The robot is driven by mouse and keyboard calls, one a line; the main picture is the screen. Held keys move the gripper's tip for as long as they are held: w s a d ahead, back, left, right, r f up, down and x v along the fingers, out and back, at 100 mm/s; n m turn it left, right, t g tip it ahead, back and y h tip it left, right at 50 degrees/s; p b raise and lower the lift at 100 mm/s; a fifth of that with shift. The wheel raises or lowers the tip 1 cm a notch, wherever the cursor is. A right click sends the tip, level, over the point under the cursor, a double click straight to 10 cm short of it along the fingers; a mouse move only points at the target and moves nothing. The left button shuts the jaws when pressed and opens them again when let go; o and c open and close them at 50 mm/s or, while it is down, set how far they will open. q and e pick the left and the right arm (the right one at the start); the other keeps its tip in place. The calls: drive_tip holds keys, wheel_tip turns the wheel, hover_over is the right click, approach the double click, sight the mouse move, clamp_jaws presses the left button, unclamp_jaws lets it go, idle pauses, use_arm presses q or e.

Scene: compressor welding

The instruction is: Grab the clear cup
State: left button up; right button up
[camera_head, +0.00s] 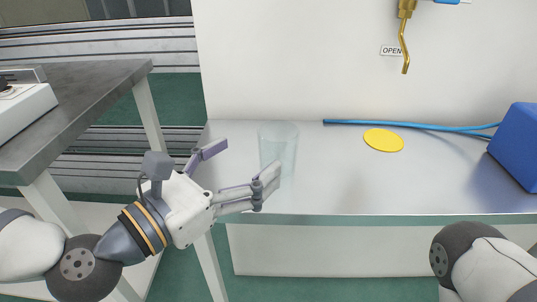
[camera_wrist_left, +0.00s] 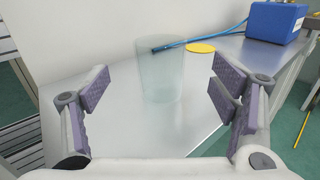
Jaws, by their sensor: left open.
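The clear cup (camera_head: 279,146) stands upright on the grey metal table, near its left end. In the left wrist view the cup (camera_wrist_left: 160,72) is straight ahead, centred between the fingers and a little beyond them. My left gripper (camera_head: 243,163) is open and empty, with its fingers pointing toward the cup. One finger overlaps the cup's lower part in the head view; contact cannot be told. The left wrist view shows both fingers (camera_wrist_left: 160,94) spread apart. My right gripper is out of view; only part of my right arm shows at the lower right.
A yellow disc (camera_head: 383,140) lies right of the cup on the metal table (camera_head: 330,185). A blue hose (camera_head: 420,125) runs behind it toward a blue box (camera_head: 518,147). A brass nozzle (camera_head: 405,45) hangs above. A darker table (camera_head: 75,100) stands at the left.

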sight(290, 128)
use_arm(q)
drive_tip(key=p+x, duration=0.1)
drive_tip(key=x, duration=0.7)
drive_tip(key=shift+w+d, duration=0.2)
drive_tip(key=shift+w, duration=0.15)
drive_tip(key=c, duration=1.2)
